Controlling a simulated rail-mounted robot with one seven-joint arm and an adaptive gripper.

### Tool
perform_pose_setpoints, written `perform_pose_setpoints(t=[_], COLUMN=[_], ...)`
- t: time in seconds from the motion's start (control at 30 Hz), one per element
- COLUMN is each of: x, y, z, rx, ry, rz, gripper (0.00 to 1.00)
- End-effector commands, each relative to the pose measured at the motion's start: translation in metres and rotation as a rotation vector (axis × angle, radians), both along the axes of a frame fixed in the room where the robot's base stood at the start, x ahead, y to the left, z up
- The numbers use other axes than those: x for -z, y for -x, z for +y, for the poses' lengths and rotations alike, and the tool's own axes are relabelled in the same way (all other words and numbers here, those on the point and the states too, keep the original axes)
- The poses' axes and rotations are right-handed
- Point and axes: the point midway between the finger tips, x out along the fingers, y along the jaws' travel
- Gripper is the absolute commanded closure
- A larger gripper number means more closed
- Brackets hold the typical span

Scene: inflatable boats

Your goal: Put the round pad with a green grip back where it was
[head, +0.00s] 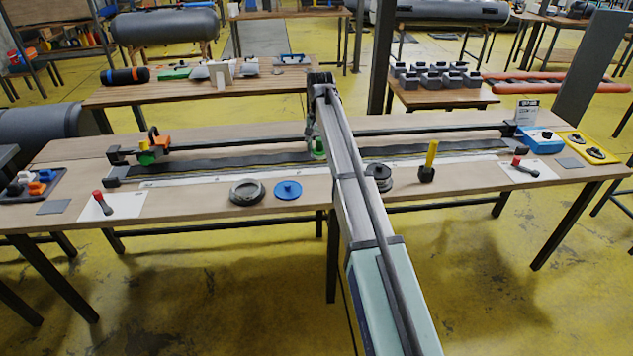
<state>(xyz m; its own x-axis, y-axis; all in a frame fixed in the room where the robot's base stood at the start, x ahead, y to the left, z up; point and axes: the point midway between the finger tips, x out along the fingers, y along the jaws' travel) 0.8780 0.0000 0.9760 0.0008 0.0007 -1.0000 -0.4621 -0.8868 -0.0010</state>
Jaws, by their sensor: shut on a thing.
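My gripper (314,136) is at the middle of the long wooden table, over the dark strip (235,163). It is shut on the round pad with a green grip (319,149). Only a small green part of the pad shows beside my arm; my arm and fingers hide the rest. I cannot tell whether the pad touches the strip or is held just above it.
A rail with an orange and green carriage (152,147) runs behind the strip. A blue box (538,140) stands at the right.

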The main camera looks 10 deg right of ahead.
Motion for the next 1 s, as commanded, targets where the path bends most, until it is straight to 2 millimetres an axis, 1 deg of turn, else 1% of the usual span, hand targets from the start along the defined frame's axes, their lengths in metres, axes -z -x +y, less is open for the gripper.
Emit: perform_pose_setpoints(t=[0.03,0.2,0.3,0.4,0.67,0.77,0.9,1.0], x=[0.012,0.052,0.073,0.087,0.103,0.114,0.133,0.14], y=[0.002,0.002,0.001,0.001,0.0,0.001,0.0,0.0], z=[0.0,0.0,0.0,0.0,0.0,0.0,0.0,0.0], rx=[0.0,-0.001,-0.001,-0.001,-0.001,-0.001,-0.001,-0.001], ry=[0.0,0.0,0.0,0.0,0.0,0.0,0.0,0.0], rz=[0.002,0.003,0.002,0.001,0.0,0.001,0.002,-0.001], gripper=[0.85,0.85,0.85,0.85,0.85,0.85,0.85,0.85])
